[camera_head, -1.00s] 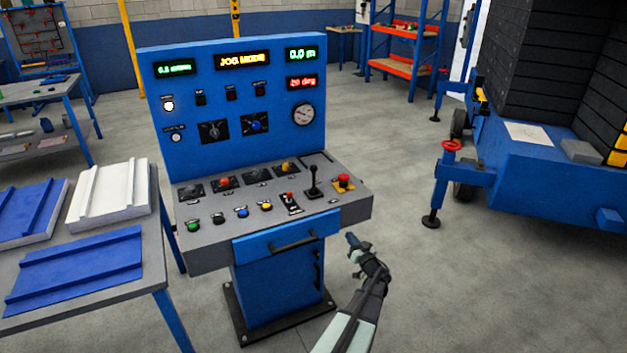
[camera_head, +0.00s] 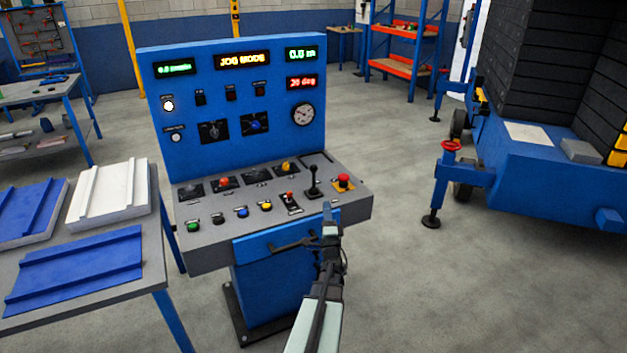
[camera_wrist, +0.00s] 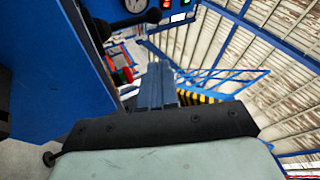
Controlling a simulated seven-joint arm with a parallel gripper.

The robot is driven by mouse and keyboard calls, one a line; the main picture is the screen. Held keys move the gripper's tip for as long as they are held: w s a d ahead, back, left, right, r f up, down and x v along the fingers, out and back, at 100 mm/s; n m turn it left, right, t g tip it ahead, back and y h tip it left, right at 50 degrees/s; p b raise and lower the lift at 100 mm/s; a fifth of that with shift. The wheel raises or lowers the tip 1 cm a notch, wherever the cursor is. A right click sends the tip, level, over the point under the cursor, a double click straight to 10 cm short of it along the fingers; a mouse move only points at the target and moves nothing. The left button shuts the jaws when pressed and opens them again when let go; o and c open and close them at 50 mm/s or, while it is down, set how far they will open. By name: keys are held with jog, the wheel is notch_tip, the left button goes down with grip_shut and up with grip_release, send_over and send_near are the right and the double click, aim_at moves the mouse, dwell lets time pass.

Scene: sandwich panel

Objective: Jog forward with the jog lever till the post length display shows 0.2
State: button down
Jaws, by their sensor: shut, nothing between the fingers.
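The console (camera_head: 235,110) shows "JOG MODE" on its amber middle display (camera_head: 242,60). A green display (camera_head: 300,54) at top right appears to read 0.0 m; I take it as the post length display, but its label is unreadable. An upright black lever (camera_head: 313,182) stands on the right of the desk, likely the jog lever. A black ball-ended lever (camera_wrist: 153,15) shows at the top of the wrist view. My gripper (camera_head: 331,212) is shut and empty, at the desk's front edge near the black lever. Its fingers (camera_wrist: 158,88) point up in the wrist view. I cannot tell whether they touch anything.
A red emergency button (camera_head: 344,180) sits right of the black lever. A small red-tipped switch (camera_head: 290,198) and several coloured buttons lie to its left. A drawer handle (camera_head: 292,245) is below the desk edge. Floor to the right is open before the blue machine (camera_head: 540,180).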

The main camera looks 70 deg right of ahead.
aim_at(312, 171)
jog(key=shift+w+a+m+g, duration=1.4)
jog(key=shift+w+a+m, duration=0.4)
jog(key=shift+w+m, duration=0.3)
jog(key=shift+d+r, duration=0.1)
jog(key=shift+d, duration=0.05)
jog(key=x, duration=1.3)
jog(key=shift+d+r, duration=0.25)
jog(key=shift+d, duration=0.05)
jog(key=shift+w+d+r+n+y, duration=0.2)
jog(key=shift+w+d+n+y, duration=0.1)
jog(key=shift+w+n+y, duration=0.1)
jog(key=shift+w+d+r, duration=0.1)
jog(key=shift+w+d, duration=0.2)
jog(key=shift+d, duration=0.1)
dwell(2.8)
